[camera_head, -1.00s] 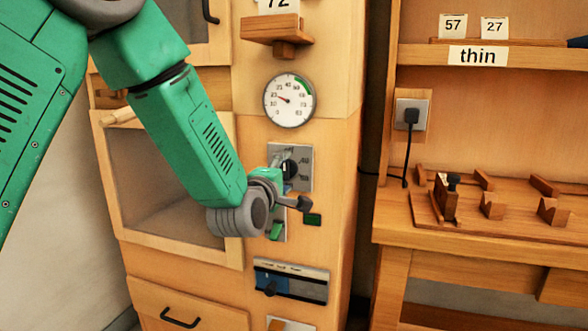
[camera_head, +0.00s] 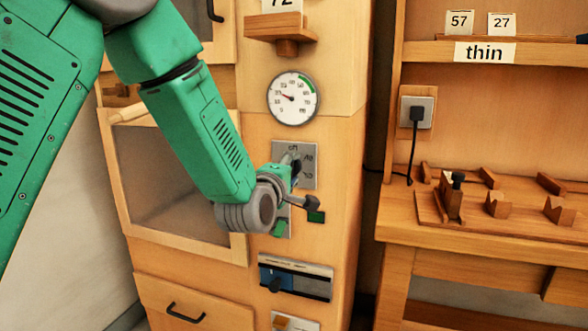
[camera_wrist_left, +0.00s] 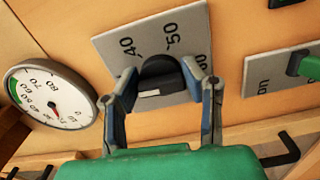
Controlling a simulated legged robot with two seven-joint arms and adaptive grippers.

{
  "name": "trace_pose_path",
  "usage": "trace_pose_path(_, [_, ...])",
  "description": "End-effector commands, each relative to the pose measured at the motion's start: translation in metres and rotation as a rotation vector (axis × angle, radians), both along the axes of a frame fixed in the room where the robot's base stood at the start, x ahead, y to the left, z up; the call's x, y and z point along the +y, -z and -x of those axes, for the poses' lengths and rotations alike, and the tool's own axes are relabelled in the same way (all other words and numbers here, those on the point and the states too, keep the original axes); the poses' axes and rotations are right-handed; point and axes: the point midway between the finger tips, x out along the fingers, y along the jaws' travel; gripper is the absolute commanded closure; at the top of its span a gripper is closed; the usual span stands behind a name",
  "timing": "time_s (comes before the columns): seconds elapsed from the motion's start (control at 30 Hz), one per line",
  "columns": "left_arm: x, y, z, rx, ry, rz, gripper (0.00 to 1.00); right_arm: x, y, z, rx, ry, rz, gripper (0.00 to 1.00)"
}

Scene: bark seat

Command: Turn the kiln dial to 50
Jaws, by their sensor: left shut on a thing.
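The kiln dial is a black knob (camera_wrist_left: 163,76) on a grey plate (camera_head: 308,178) on the front of the wooden kiln. In the left wrist view, the plate (camera_wrist_left: 110,42) carries the printed numbers 40 and 50 beyond the knob. The knob has a white mark on its near side. My left gripper (camera_head: 290,168) is at the plate, with one finger on each side of the knob, shut on it. In the head view the gripper and wrist hide part of the knob and plate. My right gripper is not in view.
A round gauge (camera_head: 293,98) is above the dial. A green switch (camera_wrist_left: 304,66) sits beside it on a plate marked "on". A blue-and-grey slider panel (camera_head: 310,283) is below. A workbench (camera_head: 470,228) with wooden blocks stands to the right.

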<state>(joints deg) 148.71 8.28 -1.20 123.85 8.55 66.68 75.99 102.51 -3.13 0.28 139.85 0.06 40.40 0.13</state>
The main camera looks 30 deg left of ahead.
Motion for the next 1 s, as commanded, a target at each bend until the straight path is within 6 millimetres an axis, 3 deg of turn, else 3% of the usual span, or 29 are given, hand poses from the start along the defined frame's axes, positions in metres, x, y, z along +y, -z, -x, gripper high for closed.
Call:
trace_pose_path(0.13, [0.007, -0.002, 0.0, 0.019, -0.016, -0.091, 0.92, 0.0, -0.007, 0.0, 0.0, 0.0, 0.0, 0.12])
trace_pose_path(1.0, [0.006, -0.006, 0.0, 0.204, -0.017, -0.886, 0.91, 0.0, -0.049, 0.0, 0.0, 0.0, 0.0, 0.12])
